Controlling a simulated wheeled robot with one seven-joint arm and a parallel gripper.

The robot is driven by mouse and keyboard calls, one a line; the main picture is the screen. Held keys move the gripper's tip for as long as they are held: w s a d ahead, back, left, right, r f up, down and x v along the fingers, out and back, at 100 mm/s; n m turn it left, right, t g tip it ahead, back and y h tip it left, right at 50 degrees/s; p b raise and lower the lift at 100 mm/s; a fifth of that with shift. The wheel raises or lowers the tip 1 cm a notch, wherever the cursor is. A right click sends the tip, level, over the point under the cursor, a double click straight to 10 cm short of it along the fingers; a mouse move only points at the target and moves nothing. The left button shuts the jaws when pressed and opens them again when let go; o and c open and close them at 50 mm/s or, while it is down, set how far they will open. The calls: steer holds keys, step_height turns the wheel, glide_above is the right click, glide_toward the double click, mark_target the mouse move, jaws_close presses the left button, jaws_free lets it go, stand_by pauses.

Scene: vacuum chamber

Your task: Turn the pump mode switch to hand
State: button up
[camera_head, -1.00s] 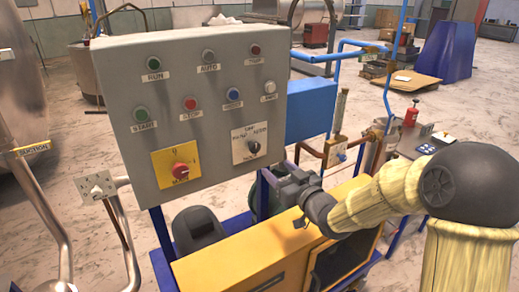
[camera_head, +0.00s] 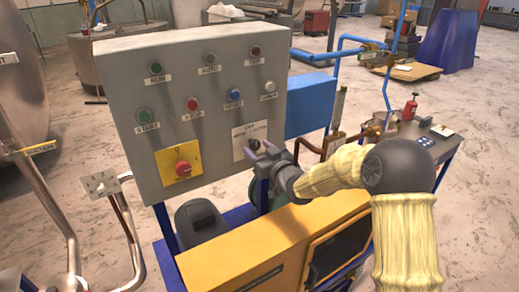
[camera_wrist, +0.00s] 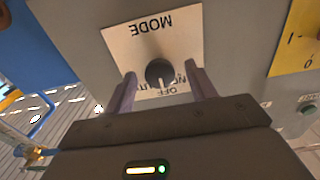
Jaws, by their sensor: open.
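The plate (camera_head: 240,139) sits low on the right of the grey control panel (camera_head: 215,60) in the head view, where my gripper largely hides the knob. My gripper (camera_wrist: 161,88) is open, with one finger on each side of the knob and visible gaps between. I cannot tell exactly how far the fingertips are from the panel face. The knob's pale mark points toward OFF.
A red rotary switch (camera_head: 183,169) on a yellow plate is left of the mode switch. Several buttons and lamps sit above. A blue box (camera_head: 311,104) adjoins the panel's right side. A yellow housing (camera_head: 250,250) lies below my arm.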

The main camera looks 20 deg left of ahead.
steer(key=c, duration=1)
steer(key=shift+f+n+b, duration=0.2)
steer(key=shift+n+b, duration=0.2)
steer(key=shift+b, duration=0.6)
steer(key=n+b, duration=0.1)
steer(key=b, duration=0.2)
steer(key=shift+f, duration=0.15)
steer(key=n+b, duration=0.2)
steer(key=b, duration=0.2)
steer(key=shift+n, duration=0.3)
steer(key=n+b, duration=0.3)
steer(key=b, duration=0.2)
steer(key=shift+r+n+b, duration=0.25)
steer(key=shift+n+b, duration=0.45)
steer(key=shift+n, duration=0.1)
